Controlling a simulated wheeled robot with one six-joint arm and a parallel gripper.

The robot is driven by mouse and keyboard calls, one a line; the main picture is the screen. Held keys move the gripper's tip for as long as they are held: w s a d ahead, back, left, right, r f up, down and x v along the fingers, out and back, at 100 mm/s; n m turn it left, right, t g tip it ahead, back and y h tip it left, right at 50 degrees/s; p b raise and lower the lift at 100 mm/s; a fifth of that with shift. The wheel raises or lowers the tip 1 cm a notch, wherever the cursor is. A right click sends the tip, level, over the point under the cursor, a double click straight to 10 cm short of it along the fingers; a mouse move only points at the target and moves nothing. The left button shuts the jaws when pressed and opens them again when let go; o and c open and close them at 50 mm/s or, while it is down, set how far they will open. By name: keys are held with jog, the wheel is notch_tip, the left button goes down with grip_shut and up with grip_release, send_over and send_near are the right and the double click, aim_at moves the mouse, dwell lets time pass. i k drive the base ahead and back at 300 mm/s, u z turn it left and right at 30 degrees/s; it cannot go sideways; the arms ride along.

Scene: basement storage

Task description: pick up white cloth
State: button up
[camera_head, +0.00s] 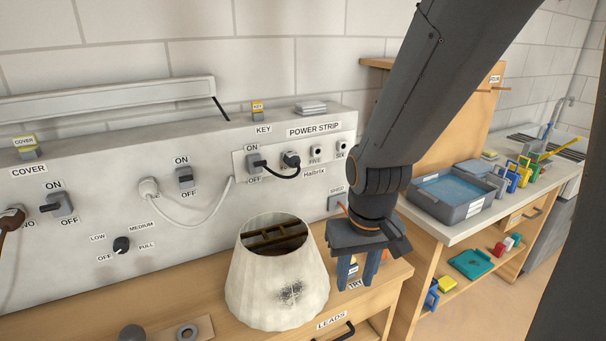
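A small folded white-grey stack (311,107) lies on top of the large white panel, above the POWER STRIP label; it looks like the white cloth, but it is too small to be sure. My gripper (357,281) points down in front of the panel's right end, just right of the lampshade. Its two blue fingers are apart, with labels showing between them and nothing visibly held. It is below and to the right of the folded stack, well apart from it.
A white pleated lampshade (270,292) with a dark smudge stands on the wooden bench left of my gripper. The panel (110,205) carries switches, plugs and cords. On the right counter are a grey basin of water (451,193) and several coloured items.

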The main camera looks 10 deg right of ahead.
aim_at(307, 108)
jog(key=z, duration=0.55)
jog(key=k, duration=0.6)
jog(key=z, duration=0.9)
jog(key=i, duration=1.1)
jog(key=u, duration=1)
jog(key=i, duration=0.5)
jog(key=u, duration=0.6)
